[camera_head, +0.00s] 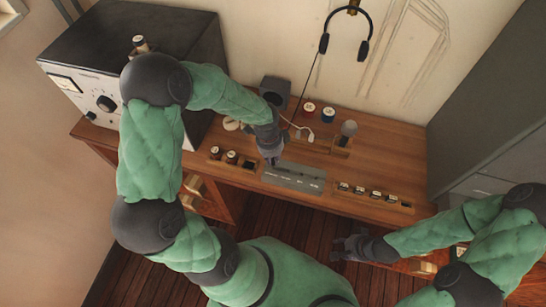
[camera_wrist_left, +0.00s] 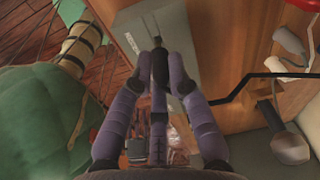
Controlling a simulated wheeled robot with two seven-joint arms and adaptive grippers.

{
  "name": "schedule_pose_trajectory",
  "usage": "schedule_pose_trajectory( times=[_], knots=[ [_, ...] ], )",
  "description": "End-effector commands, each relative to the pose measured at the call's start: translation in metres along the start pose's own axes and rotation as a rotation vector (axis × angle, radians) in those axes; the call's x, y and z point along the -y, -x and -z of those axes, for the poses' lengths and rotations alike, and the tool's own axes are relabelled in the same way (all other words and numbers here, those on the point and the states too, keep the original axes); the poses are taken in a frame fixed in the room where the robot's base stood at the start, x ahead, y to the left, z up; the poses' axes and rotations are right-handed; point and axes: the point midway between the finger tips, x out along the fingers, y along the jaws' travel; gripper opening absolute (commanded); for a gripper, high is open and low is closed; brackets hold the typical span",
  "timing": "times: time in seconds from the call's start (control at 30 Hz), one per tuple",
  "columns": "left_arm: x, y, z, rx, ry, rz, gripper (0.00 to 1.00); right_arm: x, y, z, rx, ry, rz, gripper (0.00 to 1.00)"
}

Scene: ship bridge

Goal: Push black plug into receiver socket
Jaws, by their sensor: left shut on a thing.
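My left gripper (camera_head: 270,161) is over the left part of the grey panel (camera_head: 300,180) set in the wooden desk. In the left wrist view, its fingers (camera_wrist_left: 161,58) are shut on the small black plug (camera_wrist_left: 160,70), just above the panel (camera_wrist_left: 165,18). The fingers partly hide the plug, and I cannot tell whether its tip touches the panel. No socket opening is clearly visible. My right gripper (camera_head: 343,248) is empty, its fingers apart, in front of the desk. A large black radio set (camera_head: 140,60) with a meter and knob stands at the left.
Headphones (camera_head: 345,32) hang on the wall, with a dark cord running down to the desk. Red and blue spools (camera_head: 318,111), a round knob (camera_head: 349,128) and a row of small switches (camera_head: 375,194) occupy the desk (camera_head: 395,150). A grey cabinet (camera_head: 480,110) stands right.

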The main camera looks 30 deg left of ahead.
Motion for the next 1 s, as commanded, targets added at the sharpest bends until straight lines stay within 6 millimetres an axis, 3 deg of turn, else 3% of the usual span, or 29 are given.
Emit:
schedule_pose_trajectory(
  times=[1.0],
  knots=[
    [-0.0001,-0.0082,-0.0008,0.001,0.000,0.001,0.00,-0.0023,-0.0064,0.0003,0.000,0.000,0.000,0.40]
  ],
)
